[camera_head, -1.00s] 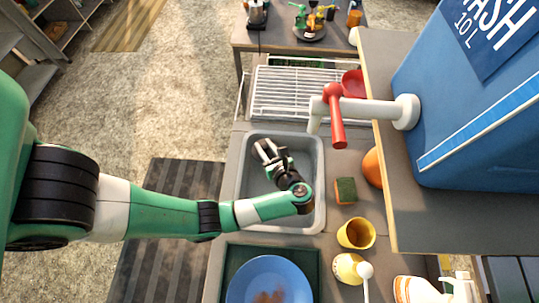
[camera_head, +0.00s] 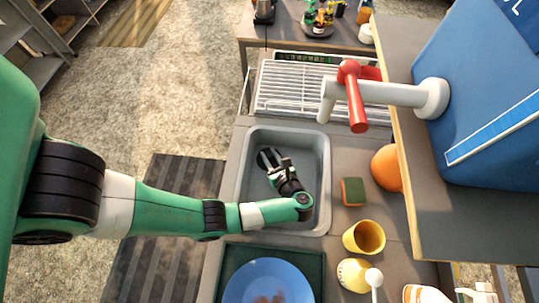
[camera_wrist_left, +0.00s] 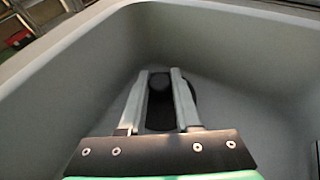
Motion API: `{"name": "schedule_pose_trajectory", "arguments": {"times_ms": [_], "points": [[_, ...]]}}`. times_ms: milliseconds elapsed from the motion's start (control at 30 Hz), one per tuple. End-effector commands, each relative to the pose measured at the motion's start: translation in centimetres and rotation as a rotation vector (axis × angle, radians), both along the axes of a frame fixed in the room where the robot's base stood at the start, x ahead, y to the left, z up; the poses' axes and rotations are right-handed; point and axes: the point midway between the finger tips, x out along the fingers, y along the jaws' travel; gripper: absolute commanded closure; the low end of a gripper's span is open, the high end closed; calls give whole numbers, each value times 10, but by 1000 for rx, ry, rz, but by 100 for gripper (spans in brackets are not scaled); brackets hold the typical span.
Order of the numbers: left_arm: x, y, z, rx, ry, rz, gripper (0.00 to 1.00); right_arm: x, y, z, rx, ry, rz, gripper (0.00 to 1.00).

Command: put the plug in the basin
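The grey basin (camera_head: 322,150) is set into the counter in the middle of the head view; its walls (camera_wrist_left: 60,85) fill the left wrist view. My left gripper (camera_head: 266,156) is down inside the basin, towards its far left part. In the left wrist view its two fingers (camera_wrist_left: 158,72) stand close on either side of the knob of a dark round plug (camera_wrist_left: 160,88), and they look shut on it. The plug's dark disc shows behind and below the fingers, near the basin floor. Whether it touches the floor is hard to tell. My right gripper is out of view.
A white tap with a red handle (camera_head: 355,95) reaches over the basin's far right side. A sponge (camera_head: 353,191), yellow cup (camera_head: 364,237) and orange ball (camera_head: 387,168) stand to the right. A blue plate (camera_head: 268,282) is in front; a wire rack (camera_head: 300,90) lies behind.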

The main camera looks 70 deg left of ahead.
Motion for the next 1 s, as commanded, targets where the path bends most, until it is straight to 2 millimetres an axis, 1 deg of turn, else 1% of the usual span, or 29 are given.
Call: {"name": "schedule_pose_trajectory", "arguments": {"times_ms": [33, 133, 167, 400, 500, 533, 667, 900, 967, 1000], "points": [[0, 0, 0, 0, 0, 0, 60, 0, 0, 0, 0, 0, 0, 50], [0, 0, 0, 0, 1, 0, 42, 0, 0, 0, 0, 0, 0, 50], [0, 0, 0, 0, 1, 0, 38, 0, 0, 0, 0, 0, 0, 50], [0, 0, 0, 0, 1, 0, 38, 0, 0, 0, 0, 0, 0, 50], [0, 0, 5, 0, 1, 0, 38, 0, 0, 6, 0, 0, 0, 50], [1, -3, 5, 0, 1, -1, 38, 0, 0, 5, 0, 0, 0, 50], [3, -24, 13, -1, 0, -5, 38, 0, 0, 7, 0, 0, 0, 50], [9, -80, 35, -1, -1, -6, 38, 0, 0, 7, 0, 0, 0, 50], [10, -91, 40, -2, -1, -5, 38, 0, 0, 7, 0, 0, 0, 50], [10, -96, 48, 0, 3, -3, 38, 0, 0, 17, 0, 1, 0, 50]]}}
